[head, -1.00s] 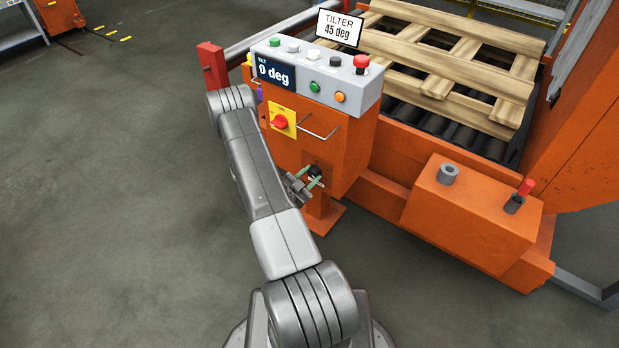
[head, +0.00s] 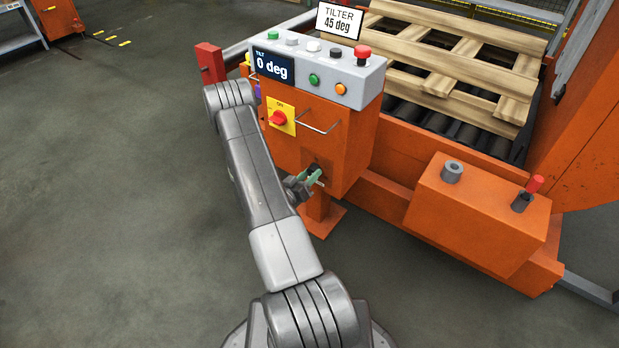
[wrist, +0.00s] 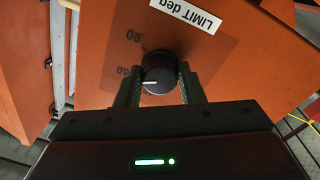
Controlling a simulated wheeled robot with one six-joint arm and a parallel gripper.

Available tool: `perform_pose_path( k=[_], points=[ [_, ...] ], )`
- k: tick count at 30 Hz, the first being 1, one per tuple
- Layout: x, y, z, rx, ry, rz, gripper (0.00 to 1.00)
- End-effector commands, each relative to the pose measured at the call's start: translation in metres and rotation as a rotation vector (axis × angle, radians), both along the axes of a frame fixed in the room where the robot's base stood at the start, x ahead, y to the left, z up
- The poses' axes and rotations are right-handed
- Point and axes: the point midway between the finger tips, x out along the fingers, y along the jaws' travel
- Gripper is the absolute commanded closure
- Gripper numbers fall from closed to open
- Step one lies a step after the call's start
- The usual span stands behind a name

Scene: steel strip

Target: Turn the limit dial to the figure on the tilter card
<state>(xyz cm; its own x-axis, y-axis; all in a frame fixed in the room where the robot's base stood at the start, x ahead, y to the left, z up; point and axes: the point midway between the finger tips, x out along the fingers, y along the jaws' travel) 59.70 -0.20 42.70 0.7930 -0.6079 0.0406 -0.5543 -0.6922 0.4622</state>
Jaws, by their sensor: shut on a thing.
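The limit dial (wrist: 160,74) is a black round knob with a white pointer mark, on an orange panel under a white "LIMIT deg" label (wrist: 186,15). In the wrist view its pointer lies toward the left, by a figure that looks like 60; a 90 shows above it. My gripper (wrist: 160,88) is shut on the dial, one finger on each side. In the head view my gripper (head: 313,180) is at the lower front of the orange cabinet and mostly covers the dial. The tilter card (head: 338,23) reads "TILTER 45 deg". The display (head: 273,67) reads "TILT 0 deg".
A red rotary switch (head: 278,118) on a yellow plate and a metal handle (head: 318,126) sit above my gripper. Buttons line the grey console (head: 368,82). An orange box (head: 470,215) stands to the right. The floor at left is clear.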

Motion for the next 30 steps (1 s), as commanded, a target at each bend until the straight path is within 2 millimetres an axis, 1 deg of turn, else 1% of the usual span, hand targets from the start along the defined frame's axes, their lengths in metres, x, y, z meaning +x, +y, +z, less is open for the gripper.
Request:
perform_pose_path(
  k=[21, 30],
  points=[
    [-0.002, -0.0019, 0.0003, -0.549, 0.401, 0.0, 0.88],
    [-0.002, -0.0021, 0.0009, -0.743, 0.542, 0.0, 0.88]
  ],
)
